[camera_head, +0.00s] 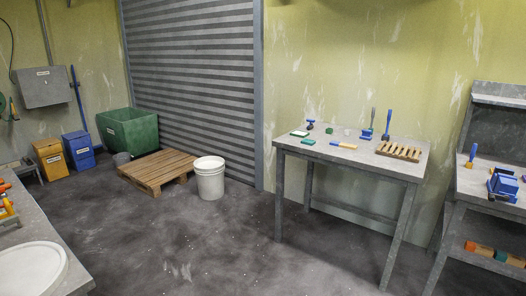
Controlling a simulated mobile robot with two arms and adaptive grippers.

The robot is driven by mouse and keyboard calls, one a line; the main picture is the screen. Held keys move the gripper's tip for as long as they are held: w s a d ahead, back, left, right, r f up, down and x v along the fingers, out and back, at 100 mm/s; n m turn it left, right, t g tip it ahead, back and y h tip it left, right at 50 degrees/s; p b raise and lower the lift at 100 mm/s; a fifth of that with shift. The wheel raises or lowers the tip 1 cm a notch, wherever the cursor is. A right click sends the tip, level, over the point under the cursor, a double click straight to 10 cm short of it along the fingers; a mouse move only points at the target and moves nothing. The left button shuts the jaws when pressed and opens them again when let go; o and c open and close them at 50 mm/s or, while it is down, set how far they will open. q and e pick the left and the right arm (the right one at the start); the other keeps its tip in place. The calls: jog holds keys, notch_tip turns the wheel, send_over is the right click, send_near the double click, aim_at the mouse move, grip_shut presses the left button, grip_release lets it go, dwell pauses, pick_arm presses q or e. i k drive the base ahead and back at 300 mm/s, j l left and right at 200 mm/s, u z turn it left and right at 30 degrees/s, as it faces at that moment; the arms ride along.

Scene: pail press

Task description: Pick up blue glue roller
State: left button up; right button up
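Several small blue items show, and I cannot tell for sure which is the blue glue roller. On the middle table (330,150) there is a small blue tool (310,124) at the back left. An upright tool with a blue base and grey handle (367,133) stands near the back right. Beside it is an upright blue-handled tool (387,121). Another blue upright tool (472,154) is on the right bench, left of a blue machine (503,186). Neither of my grippers is in view.
A slatted wooden rack (402,151) and small green items lie on the middle table. A white bucket (209,180) and a wooden pallet (158,168) stand on the floor. A white round lid (30,268) lies on the left bench. The floor before the table is clear.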

aim_at(310, 127)
jog(key=i, duration=2.95)
